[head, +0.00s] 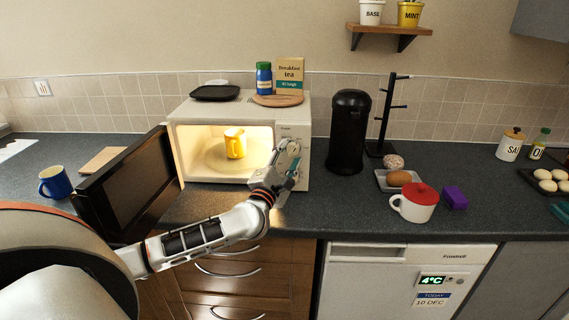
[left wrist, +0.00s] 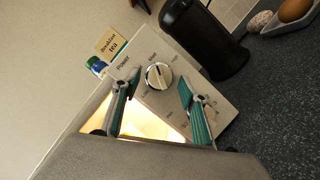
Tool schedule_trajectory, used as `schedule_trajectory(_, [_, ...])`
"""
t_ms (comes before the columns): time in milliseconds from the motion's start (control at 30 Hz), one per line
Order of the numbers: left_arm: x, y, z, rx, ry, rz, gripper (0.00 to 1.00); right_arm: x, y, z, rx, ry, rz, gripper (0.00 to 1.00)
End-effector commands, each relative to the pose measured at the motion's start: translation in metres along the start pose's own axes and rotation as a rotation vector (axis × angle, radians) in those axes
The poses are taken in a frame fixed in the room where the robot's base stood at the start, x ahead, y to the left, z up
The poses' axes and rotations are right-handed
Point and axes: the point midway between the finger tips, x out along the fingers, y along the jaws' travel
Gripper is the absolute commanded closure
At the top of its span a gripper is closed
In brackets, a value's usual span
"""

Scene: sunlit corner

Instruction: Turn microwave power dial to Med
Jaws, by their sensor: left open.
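The white microwave (head: 225,108) stands on the counter with its dark door (head: 130,190) swung open to the left. A yellow mug (head: 235,145) is inside the lit cavity. In the left wrist view the round power dial (left wrist: 158,76) sits on the control panel, with small Power, Low, Med and High lettering around it. I cannot tell surely which mark its pointer faces. My left gripper (head: 288,162) is in front of the panel and hides much of it in the head view. Its green-padded fingers (left wrist: 159,84) are open, one on either side of the dial in the picture. My right gripper is out of view.
A black bin-like canister (head: 348,130) and a mug tree (head: 388,115) stand right of the microwave. A tea box (head: 289,74) and a blue jar (head: 264,78) stand on top.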

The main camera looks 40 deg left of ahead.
Motion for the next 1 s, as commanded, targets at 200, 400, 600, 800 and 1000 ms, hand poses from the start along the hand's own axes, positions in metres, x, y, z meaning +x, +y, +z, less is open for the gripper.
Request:
schedule_trajectory(200, [-0.030, -0.002, -0.001, 0.001, 0.001, -0.004, 0.57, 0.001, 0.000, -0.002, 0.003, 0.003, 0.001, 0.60])
schedule_trajectory(400, [-0.071, -0.002, -0.001, 0.001, 0.000, -0.004, 0.57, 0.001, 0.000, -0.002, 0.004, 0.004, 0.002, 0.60])
schedule_trajectory(600, [-0.102, -0.001, 0.000, 0.000, 0.000, -0.004, 0.57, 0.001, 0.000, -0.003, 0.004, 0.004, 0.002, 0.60])
schedule_trajectory(800, [-0.116, 0.000, 0.000, 0.001, 0.000, -0.001, 0.57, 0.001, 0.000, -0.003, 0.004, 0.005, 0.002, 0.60])
schedule_trajectory(1000, [-0.117, 0.000, 0.000, 0.001, 0.000, -0.001, 0.57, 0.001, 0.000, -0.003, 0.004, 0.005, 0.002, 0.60])
